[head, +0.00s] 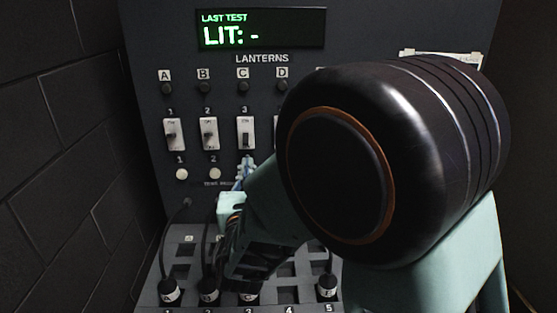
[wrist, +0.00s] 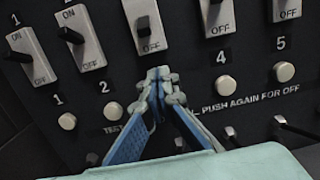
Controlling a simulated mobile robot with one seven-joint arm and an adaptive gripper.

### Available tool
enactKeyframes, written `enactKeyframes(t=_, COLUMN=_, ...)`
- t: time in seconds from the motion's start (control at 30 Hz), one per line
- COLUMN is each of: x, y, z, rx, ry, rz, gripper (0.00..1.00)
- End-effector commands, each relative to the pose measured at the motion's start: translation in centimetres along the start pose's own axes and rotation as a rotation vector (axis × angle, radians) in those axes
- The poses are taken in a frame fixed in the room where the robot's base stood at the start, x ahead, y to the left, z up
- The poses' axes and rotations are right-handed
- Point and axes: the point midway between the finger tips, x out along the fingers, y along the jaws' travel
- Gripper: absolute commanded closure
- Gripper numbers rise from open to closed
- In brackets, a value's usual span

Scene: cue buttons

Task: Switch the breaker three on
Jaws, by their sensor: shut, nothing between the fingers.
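Breaker three (head: 245,126) is a white plate with a dark lever, third from the left in the row on the grey panel. In the head view its lever sits toward the lower part of the plate. In the head view my gripper (head: 246,162) is partly hidden by my arm.
Breakers one (head: 174,134) and two (head: 209,133) stand to the left. Round white buttons (head: 181,174) sit below. The display (head: 262,28) reads "LIT: -". Dark lanterns A to D (head: 204,87) line the top. Cabled plugs (head: 170,290) stand on the lower ledge. My arm covers the panel's right side.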

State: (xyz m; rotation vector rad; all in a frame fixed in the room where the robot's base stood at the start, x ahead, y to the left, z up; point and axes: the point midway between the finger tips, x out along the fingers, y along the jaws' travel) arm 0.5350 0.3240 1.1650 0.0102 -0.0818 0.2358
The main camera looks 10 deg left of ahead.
Motion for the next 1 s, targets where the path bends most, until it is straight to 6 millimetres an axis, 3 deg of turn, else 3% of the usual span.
enactKeyframes(t=0.07, x=1.3, y=-0.1, z=0.5, rx=0.000, ry=-0.001, rz=-0.001, gripper=1.00)
enactKeyframes(t=0.13, x=0.6, y=0.1, z=2.0, rx=0.002, ry=-0.003, rz=0.002, gripper=1.00)
enactKeyframes(t=0.3, x=-0.1, y=0.0, z=3.5, rx=0.000, ry=-0.001, rz=0.001, gripper=1.00)
enactKeyframes(t=1.0, x=-0.2, y=0.5, z=4.0, rx=-0.001, ry=0.017, rz=0.001, gripper=1.00)
